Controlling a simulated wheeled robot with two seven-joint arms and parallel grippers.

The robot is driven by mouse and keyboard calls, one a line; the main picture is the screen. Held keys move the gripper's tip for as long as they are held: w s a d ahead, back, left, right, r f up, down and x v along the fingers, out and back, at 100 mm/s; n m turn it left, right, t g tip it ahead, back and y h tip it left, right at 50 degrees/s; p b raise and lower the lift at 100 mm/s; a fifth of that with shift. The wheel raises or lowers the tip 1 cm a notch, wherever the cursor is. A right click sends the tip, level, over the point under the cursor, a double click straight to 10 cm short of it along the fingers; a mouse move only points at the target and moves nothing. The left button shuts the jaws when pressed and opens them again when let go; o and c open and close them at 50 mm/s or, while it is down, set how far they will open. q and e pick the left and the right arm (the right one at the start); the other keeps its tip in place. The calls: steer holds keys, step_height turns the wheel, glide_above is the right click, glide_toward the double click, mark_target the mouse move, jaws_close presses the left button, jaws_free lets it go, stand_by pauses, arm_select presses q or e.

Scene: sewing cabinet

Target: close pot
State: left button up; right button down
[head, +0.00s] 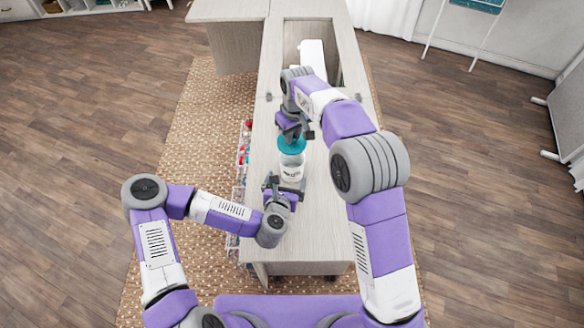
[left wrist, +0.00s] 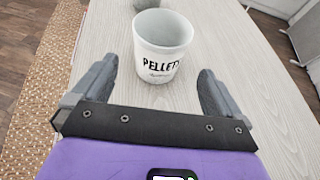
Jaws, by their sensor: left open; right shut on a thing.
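The white pot (head: 292,172) stands upright on the cabinet top, and it also shows in the left wrist view (left wrist: 162,48) with the word "PELLET" on it and its mouth open. The teal lid (head: 291,145) is in my right gripper (head: 294,134), which is shut on it. In the head view the lid overlaps the pot's far rim; it is not seen in the left wrist view, so it seems held above the pot. My left gripper (head: 285,185) is open on the near side of the pot. In the left wrist view its fingers (left wrist: 158,82) point towards the pot, one on each side, apart from it.
The pale wooden cabinet top (head: 305,225) is mostly clear around the pot. A white object (head: 313,57) sits in a recess at the far end. Racks with small coloured items (head: 243,150) hang along the left edge. A grey item (left wrist: 146,3) is cut off beyond the pot.

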mark_target(290, 171)
arm_select(q)
steer(key=x, duration=0.9)
steer(key=c, duration=1.2)
arm_select(e)
steer(key=shift+f, duration=2.5)
steer(key=shift+f, duration=0.85)
steer(key=shift+f, duration=0.65)
